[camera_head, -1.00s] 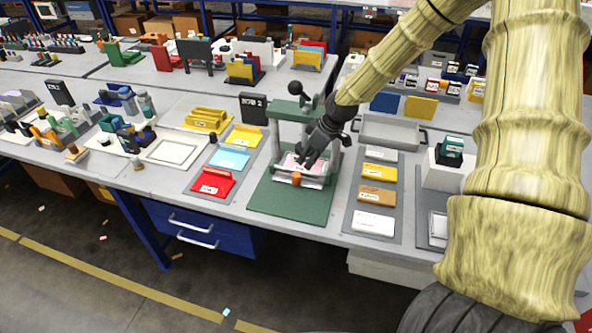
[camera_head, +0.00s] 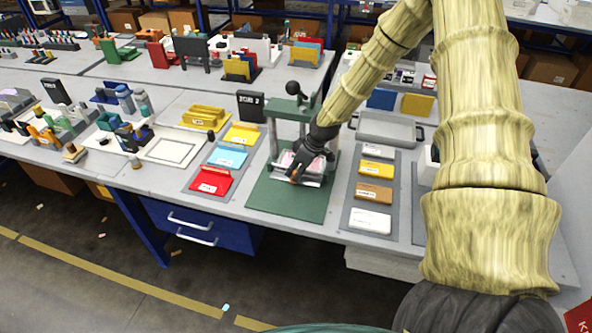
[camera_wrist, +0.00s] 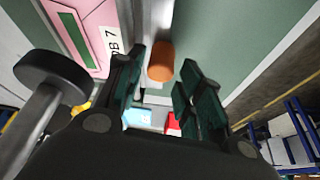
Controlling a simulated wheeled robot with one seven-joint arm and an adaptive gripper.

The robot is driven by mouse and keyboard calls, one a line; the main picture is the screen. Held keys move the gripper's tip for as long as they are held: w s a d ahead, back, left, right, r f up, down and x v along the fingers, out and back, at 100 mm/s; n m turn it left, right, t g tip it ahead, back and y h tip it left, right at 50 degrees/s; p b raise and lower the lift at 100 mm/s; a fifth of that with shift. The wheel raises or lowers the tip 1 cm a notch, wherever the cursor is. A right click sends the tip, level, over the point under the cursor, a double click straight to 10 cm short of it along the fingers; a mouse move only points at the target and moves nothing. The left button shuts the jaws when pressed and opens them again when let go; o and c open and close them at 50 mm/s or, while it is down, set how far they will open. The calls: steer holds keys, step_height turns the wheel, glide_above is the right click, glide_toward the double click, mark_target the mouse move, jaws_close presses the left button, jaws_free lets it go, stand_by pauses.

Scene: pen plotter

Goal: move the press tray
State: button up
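The press (camera_head: 288,107) has a green frame, a green base (camera_head: 285,203) and a black ball lever. Its pale tray (camera_head: 311,183) lies low in the frame, partly hidden by my gripper. A pink plate (camera_wrist: 84,14) with a "JOB 7" label sits on the tray. An orange knob (camera_wrist: 161,66) is at the tray's front. My gripper (camera_head: 294,179) is low at the front of the press. In the wrist view my gripper (camera_wrist: 163,72) is open, with its fingers on either side of the knob. I cannot tell whether they touch it.
A rack of red, blue and yellow plates (camera_head: 231,158) lies left of the press. A rack of yellow, brown and white blocks (camera_head: 374,195) lies to its right. A grey bin (camera_head: 388,131) stands behind that rack. The green base's front is clear.

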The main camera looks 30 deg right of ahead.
steer(key=shift+w+a+f, duration=0.1)
steer(key=shift+w+f, duration=0.15)
steer(key=shift+f, duration=0.35)
jaws_close()
steer(key=s+a, duration=0.5)
steer(key=a, duration=0.1)
steer(key=s+a, duration=0.3)
steer(key=a, duration=0.1)
steer(key=shift+s+a, duration=0.1)
steer(key=shift+s, duration=0.25)
steer(key=shift+f, duration=0.1)
jaws_free()
steer(key=shift+a, duration=0.1)
